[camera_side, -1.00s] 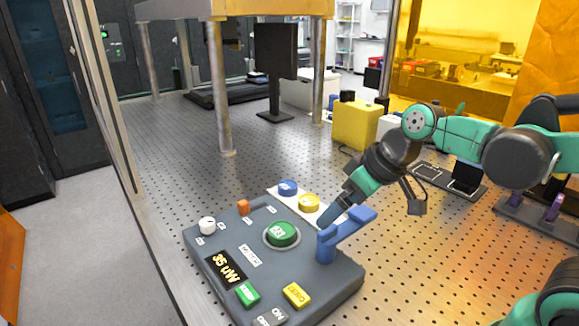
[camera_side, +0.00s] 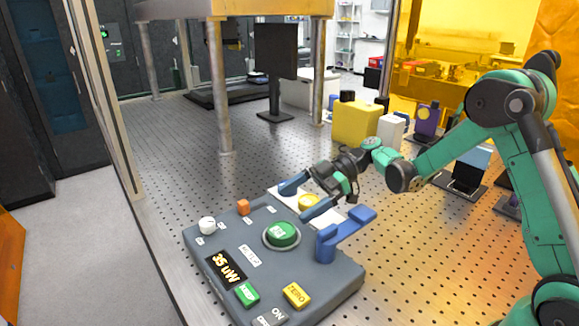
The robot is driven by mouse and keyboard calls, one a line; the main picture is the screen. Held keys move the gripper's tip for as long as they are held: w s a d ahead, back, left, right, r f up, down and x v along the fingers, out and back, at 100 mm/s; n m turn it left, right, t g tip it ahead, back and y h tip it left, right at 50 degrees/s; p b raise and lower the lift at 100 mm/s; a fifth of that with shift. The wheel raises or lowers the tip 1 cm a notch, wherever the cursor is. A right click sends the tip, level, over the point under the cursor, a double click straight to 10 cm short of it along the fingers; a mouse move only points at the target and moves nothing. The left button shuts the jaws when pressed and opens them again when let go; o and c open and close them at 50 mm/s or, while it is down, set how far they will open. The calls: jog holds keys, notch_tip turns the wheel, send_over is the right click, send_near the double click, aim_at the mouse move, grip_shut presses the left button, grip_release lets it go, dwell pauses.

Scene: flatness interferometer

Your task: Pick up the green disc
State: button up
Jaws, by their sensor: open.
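The green disc (camera_side: 282,233) sits in a round ringed seat on the sloping grey console (camera_side: 212,243). It lies flat and shows clearly. My gripper (camera_side: 293,204) is open above the back edge of the console, behind the green disc. Its two blue-grey fingers are spread wide and point towards the front left. The nearer fingertip is close to the disc in the picture, but nothing is between the fingers that I can tell is held. The height of the fingers above the disc is hard to tell.
A blue lever (camera_side: 326,246) stands up on the console's right side. Orange and white knobs stand on its left. The perforated table to the left is clear.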

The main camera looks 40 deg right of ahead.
aim_at(283, 228)
jog(key=shift+f, duration=0.65)
notch_tip(283, 228, down, 3)
jog(key=shift+f, duration=0.1)
jog(key=shift+x, duration=1.5)
jog(key=c, duration=1.4)
jog(key=shift+o, duration=0.2)
jog(key=shift+r, duration=0.25)
